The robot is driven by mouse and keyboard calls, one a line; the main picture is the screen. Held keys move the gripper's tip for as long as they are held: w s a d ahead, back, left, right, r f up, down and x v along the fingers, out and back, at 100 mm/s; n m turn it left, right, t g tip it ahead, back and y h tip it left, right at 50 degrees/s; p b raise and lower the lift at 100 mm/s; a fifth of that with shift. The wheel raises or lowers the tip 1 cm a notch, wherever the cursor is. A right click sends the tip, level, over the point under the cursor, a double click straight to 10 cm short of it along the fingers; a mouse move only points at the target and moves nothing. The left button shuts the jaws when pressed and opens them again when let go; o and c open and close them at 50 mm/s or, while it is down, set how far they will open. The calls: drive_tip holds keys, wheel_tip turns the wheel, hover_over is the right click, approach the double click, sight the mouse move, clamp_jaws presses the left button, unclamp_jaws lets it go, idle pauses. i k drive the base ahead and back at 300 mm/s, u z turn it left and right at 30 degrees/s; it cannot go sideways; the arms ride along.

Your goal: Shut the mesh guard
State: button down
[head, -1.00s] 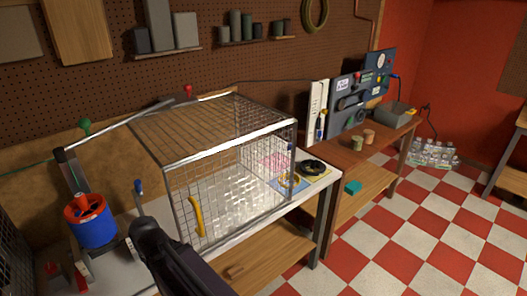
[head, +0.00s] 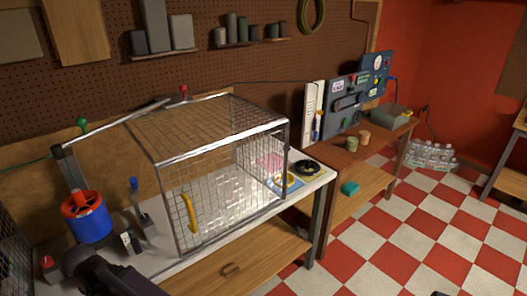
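The mesh guard (head: 222,128) is a wire cage with a pale metal frame on the workbench. Its front mesh panel carries a yellow handle (head: 189,213) at the left end and appears in line with the front frame; I cannot tell whether it is fully shut. My gripper (head: 80,260) is a dark shape at the bottom left, left of the guard and apart from the handle. Its fingers are not clear, so I cannot tell whether it is open or shut.
A blue and red ducted rotor (head: 87,216) stands left of the guard. A blue-handled lever (head: 139,203) stands between them. Open checkered floor (head: 390,240) lies to the right.

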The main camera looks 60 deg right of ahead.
sight(192, 226)
drive_tip(key=u, duration=0.15)
drive_tip(key=k, duration=1.55)
drive_tip(key=z, duration=0.9)
drive_tip(key=i, duration=1)
